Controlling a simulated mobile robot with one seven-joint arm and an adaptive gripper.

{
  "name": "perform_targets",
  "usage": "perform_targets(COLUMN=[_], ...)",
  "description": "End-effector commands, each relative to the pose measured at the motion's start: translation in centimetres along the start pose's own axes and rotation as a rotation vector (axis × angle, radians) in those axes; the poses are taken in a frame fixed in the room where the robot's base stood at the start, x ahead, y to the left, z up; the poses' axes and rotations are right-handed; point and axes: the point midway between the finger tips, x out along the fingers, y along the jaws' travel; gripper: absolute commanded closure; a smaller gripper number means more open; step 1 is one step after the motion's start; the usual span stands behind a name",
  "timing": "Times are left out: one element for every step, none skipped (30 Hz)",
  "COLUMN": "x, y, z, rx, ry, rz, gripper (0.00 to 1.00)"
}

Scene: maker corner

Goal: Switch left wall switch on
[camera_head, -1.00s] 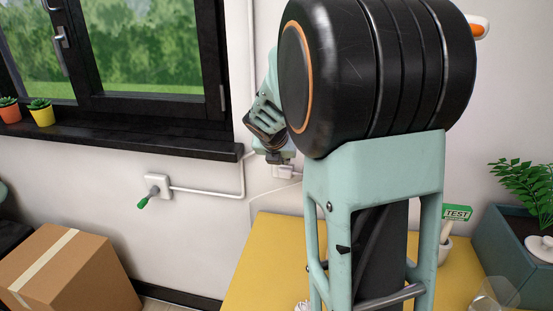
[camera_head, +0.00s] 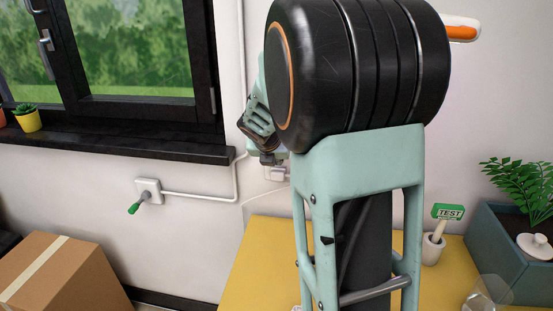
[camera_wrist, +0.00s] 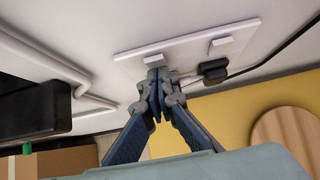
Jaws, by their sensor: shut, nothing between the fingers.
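In the wrist view a white wall plate (camera_wrist: 185,54) carries two small white switch blocks. One switch block (camera_wrist: 155,60) is on the left, right at my fingertips; the other block (camera_wrist: 221,45) is on the right. My gripper (camera_wrist: 158,88) is shut and empty, its tips at or very near the left block; I cannot tell whether they touch. In the head view my gripper (camera_head: 268,158) is partly hidden by my arm, close to a small white wall fitting (camera_head: 277,174). Whether either switch is on cannot be told.
A black window sill (camera_head: 130,146) juts out at left. A yellow table (camera_head: 245,275) and a cardboard box (camera_head: 65,272) stand below.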

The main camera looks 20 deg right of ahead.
Motion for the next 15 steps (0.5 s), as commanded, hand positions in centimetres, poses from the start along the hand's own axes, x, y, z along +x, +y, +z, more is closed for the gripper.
perform_targets(x=[-0.1, -0.2, -0.3, -0.4, -0.5, -0.6, -0.7, -0.9, -1.0, -1.1, -1.2, -1.3, -1.3, -1.4, -1.4], y=[0.0, 0.0, 0.0, 0.0, 0.0, 0.0, 0.0, 0.1, 0.1, 0.1, 0.1, 0.1, 0.1, 0.0, 0.0], z=[0.3, 0.3, 0.5, 0.6, 0.7, 0.8, 1.0, 1.1, 1.3, 1.4, 1.5, 1.6, 1.6, 1.6, 1.6], rx=[0.001, 0.001, 0.001, 0.001, 0.001, 0.001, 0.001, 0.001, 0.001, 0.001, 0.001, 0.001, 0.001, 0.002, 0.002], ry=[-0.004, -0.004, -0.004, -0.005, -0.005, -0.006, -0.006, -0.007, -0.007, -0.008, -0.008, -0.008, -0.008, -0.008, -0.008], rz=[0.002, 0.002, 0.002, 0.002, 0.002, 0.002, 0.003, 0.003, 0.003, 0.004, 0.004, 0.004, 0.004, 0.004, 0.004], gripper=[1.0, 1.0, 1.0, 1.0, 1.0, 1.0, 1.0, 1.0, 1.0, 1.0, 1.0, 1.0, 1.0, 1.0, 1.0])
